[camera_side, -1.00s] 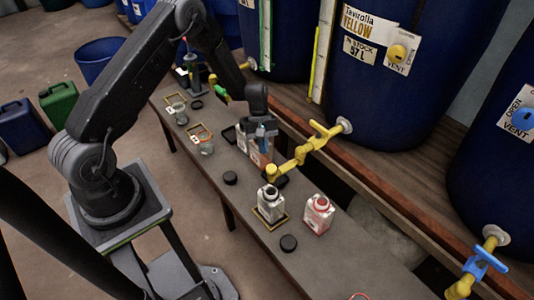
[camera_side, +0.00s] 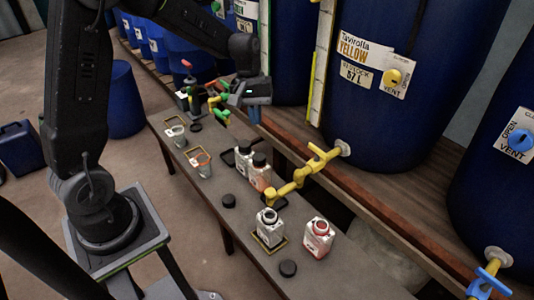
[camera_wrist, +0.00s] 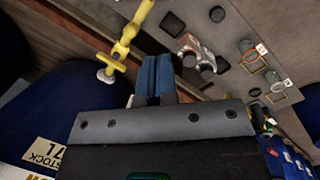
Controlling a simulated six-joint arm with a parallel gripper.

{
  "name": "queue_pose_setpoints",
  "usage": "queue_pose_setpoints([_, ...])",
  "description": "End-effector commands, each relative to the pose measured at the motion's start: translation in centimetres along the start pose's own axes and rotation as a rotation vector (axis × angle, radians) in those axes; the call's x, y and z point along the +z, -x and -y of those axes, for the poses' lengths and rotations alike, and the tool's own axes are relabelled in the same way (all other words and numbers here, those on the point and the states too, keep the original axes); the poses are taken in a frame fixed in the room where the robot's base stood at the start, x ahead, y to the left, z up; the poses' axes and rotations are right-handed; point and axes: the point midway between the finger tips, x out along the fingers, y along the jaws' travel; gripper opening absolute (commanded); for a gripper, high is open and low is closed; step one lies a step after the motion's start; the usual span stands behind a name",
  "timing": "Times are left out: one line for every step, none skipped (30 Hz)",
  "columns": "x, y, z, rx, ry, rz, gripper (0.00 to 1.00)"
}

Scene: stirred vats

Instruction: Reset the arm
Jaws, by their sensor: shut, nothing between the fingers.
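My gripper (camera_side: 256,112) is raised above the bench, near the vats and clear of the bottles below. In the wrist view its blue fingers (camera_wrist: 155,75) are together with nothing between them. My arm reaches across the top left of the side view. The gripper points toward the vat side, and part of it is hidden behind its own body.
A yellow tap (camera_side: 305,172) juts over the bench (camera_side: 240,240) from the blue vat (camera_side: 385,110). Below are an open bottle (camera_side: 270,230), a red-marked bottle (camera_side: 318,238), two capped bottles (camera_side: 262,175) and glass beakers (camera_side: 203,160).

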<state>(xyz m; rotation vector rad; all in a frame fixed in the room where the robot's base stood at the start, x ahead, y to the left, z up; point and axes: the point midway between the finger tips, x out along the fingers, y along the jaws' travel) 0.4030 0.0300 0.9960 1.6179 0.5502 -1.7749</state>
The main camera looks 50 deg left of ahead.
Motion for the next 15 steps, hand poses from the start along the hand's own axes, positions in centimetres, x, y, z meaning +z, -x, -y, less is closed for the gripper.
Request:
queue_pose_setpoints([1.7, 1.9, -0.1, 0.008, -0.061, -0.041, 0.0])
queue_pose_setpoints([2.7, 2.8, -0.1, 0.01, -0.097, -0.063, 0.0])
queue_pose_setpoints([3.9, 3.9, -0.1, 0.013, -0.143, -0.092, 0.0])
queue_pose_setpoints([4.9, 4.6, 0.0, 0.015, -0.179, -0.113, 0.0])
queue_pose_setpoints([5.9, 5.4, 0.2, 0.016, -0.214, -0.135, 0.0])
queue_pose_setpoints([7.2, 6.3, 0.4, 0.018, -0.26, -0.164, 0.0])
queue_pose_setpoints([8.2, 6.9, 0.6, 0.02, -0.294, -0.185, 0.0])
queue_pose_setpoints([9.1, 7.5, 0.9, 0.02, -0.329, -0.207, 0.0])
queue_pose_setpoints([10.4, 8.1, 1.3, 0.022, -0.374, -0.236, 0.0])
queue_pose_setpoints([11.3, 8.6, 1.6, 0.023, -0.409, -0.258, 0.0])
queue_pose_setpoints([12.2, 9.1, 1.9, 0.024, -0.441, -0.281, 0.0])
queue_pose_setpoints([13.5, 9.5, 2.4, 0.025, -0.487, -0.311, 0.0])
queue_pose_setpoints([14.3, 9.8, 2.8, 0.025, -0.519, -0.332, 0.0])
queue_pose_setpoints([15.2, 10.1, 3.2, 0.025, -0.552, -0.356, 0.0])
queue_pose_setpoints([16.3, 10.4, 3.8, 0.026, -0.594, -0.385, 0.0])
